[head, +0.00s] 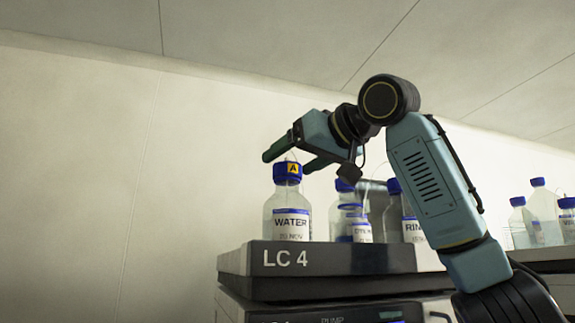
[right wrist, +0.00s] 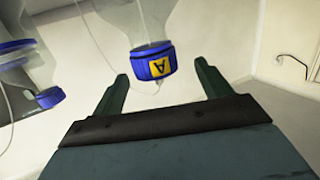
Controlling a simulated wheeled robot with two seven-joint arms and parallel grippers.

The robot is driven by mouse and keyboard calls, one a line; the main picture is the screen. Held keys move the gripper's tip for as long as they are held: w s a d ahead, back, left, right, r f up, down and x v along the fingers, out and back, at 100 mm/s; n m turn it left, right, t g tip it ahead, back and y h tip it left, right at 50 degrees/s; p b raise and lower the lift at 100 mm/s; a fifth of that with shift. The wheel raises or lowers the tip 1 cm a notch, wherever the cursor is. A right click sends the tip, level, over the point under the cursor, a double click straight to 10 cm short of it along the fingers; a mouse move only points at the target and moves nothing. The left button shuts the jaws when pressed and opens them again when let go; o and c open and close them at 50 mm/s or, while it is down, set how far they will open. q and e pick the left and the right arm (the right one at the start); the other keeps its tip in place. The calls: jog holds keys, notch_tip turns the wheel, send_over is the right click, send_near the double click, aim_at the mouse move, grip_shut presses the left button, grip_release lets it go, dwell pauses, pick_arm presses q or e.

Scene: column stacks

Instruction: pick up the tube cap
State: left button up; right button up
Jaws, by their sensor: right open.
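The tube cap (head: 281,174) is blue with a yellow "A" label and sits on the clear WATER bottle (head: 275,215), with a thin tube at its top. My right gripper (head: 288,161) is open and empty, its dark green fingers just above the cap in the head view. In the right wrist view the cap (right wrist: 144,65) shows upside down, between the spread fingertips and a little beyond them; I cannot tell whether they touch. My left gripper is not in view.
The bottle stands on a dark tray (head: 345,258) marked LC 4, on top of an instrument stack. Several blue-capped bottles (head: 352,222) stand close to its right. More bottles (head: 543,217) stand at the far right. The left side is clear before a plain wall.

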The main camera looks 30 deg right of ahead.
aim_at(281, 173)
jog(key=x, duration=0.1)
jog(key=p+x, duration=0.1)
jog(key=x, duration=0.2)
jog(key=shift+w+d+f, duration=0.15)
jog(key=shift+d+f, duration=0.1)
jog(key=shift+d, duration=0.05)
jog(key=shift+w+f+p, duration=0.1)
jog(key=shift+w+p, duration=0.2)
jog(key=shift+s+a, duration=0.15)
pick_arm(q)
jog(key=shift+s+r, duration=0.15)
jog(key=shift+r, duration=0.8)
pick_arm(e)
jog(key=c, duration=1)
